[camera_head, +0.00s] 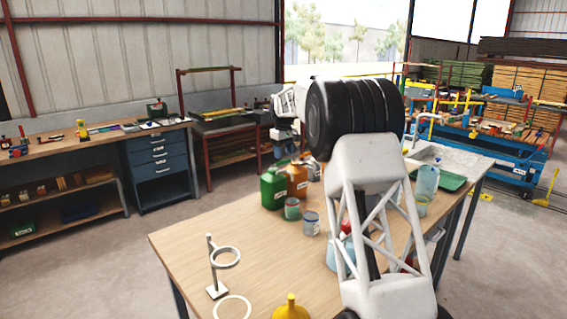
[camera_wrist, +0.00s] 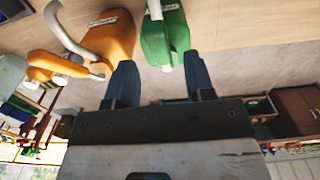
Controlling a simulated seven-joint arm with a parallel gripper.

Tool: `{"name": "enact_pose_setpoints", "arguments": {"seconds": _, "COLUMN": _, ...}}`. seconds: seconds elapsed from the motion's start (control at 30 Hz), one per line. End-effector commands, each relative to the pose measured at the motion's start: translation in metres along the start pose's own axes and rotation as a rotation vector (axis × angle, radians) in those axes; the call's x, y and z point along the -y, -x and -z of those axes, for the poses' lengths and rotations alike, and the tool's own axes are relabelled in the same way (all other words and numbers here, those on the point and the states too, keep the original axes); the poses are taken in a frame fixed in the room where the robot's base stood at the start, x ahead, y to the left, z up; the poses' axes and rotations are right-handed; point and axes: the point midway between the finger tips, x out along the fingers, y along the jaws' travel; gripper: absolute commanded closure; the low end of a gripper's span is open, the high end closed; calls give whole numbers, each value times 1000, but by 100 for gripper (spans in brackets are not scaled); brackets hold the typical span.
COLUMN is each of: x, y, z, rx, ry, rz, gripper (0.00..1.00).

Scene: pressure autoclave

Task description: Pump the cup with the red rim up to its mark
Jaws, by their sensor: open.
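A small cup (camera_head: 292,209) with what looks like a reddish rim stands on the wooden table in front of the green jug (camera_head: 270,190). Its fill and mark are too small to read. An orange jug (camera_head: 298,182) stands beside the green one. In the wrist view, which looks upside down, the orange jug (camera_wrist: 108,38) shows an orange spout, and the green jug (camera_wrist: 168,40) is to its right. My gripper (camera_wrist: 160,82) is open with nothing between its fingers, the jugs showing beyond the fingertips.
A blue-rimmed cup (camera_head: 311,224) stands close to the first cup. A ring stand (camera_head: 214,268), a white ring (camera_head: 232,308) and a yellow funnel (camera_head: 291,309) are at the table's front. A clear bluish bottle (camera_head: 427,181) is right of my arm.

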Motion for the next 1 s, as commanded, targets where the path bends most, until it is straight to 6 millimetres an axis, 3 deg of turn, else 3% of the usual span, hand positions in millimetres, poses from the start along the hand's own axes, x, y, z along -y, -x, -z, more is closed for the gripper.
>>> {"name": "enact_pose_setpoints", "arguments": {"seconds": 0.33, "x": 0, "y": -37, "z": 0, "rx": 0, "ry": 0, "rz": 0, "gripper": 51}}
{"name": "enact_pose_setpoints", "arguments": {"seconds": 0.77, "x": 0, "y": -44, "z": 0, "rx": 0, "ry": 0, "rz": 0, "gripper": 51}}
{"name": "enact_pose_setpoints", "arguments": {"seconds": 1.0, "x": 0, "y": -44, "z": 0, "rx": 0, "ry": 0, "rz": 0, "gripper": 86}}
